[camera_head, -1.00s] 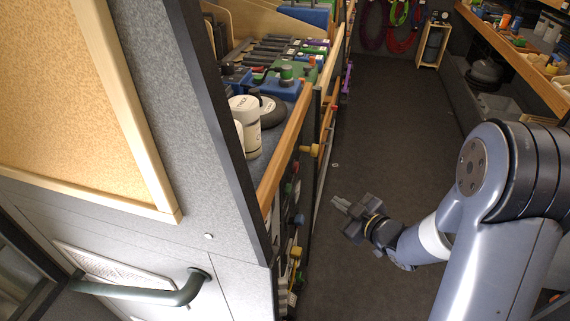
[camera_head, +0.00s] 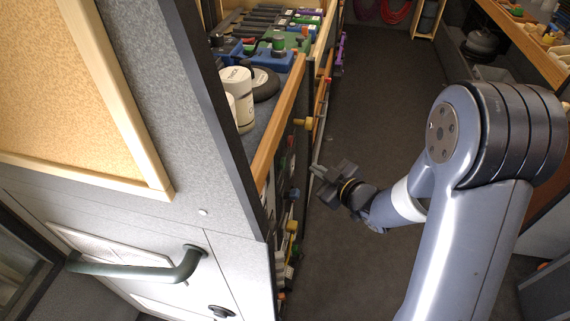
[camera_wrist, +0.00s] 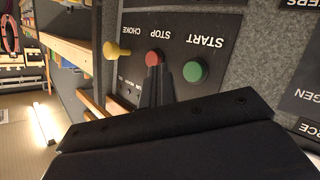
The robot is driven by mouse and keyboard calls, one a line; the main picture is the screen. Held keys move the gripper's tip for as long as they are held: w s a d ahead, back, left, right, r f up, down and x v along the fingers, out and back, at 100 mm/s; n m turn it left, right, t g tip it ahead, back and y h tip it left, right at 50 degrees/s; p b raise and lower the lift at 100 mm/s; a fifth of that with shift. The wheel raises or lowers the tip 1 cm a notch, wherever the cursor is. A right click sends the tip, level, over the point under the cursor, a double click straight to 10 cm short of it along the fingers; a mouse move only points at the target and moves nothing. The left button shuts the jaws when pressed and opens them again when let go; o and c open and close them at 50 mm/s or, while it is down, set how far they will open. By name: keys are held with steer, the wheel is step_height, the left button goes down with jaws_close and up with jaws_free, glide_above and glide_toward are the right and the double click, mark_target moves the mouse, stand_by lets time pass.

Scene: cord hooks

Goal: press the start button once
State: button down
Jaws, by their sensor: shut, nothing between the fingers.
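The start button is a round green button (camera_wrist: 195,72) on a dark panel in the wrist view, beside the label START, which appears upside down. A red button (camera_wrist: 153,58) sits left of it, by the label STOP. My gripper (camera_wrist: 156,72) is shut and empty. Its fingers point at the panel, and their tips appear just below the red button, left of the green one. I cannot tell whether they touch the panel. In the head view my gripper (camera_head: 315,170) is beside the bench's side; the green button cannot be made out there.
A yellow choke knob (camera_wrist: 117,50) sticks out left of the red button. A grey wall with a green handle (camera_head: 135,268) stands at left. The aisle floor (camera_head: 380,90) is clear.

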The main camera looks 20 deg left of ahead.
steer(key=shift+s+a+b, duration=0.15)
steer(key=shift+a+b, duration=0.4)
steer(key=shift+a, duration=1.85)
steer(key=shift+a, duration=0.15)
steer(key=shift+a+b, duration=0.25)
steer(key=shift+b, duration=0.05)
steer(key=shift+a, duration=0.4)
stand_by(0.7)
steer(key=shift+d, duration=0.8)
steer(key=shift+d, duration=2.5)
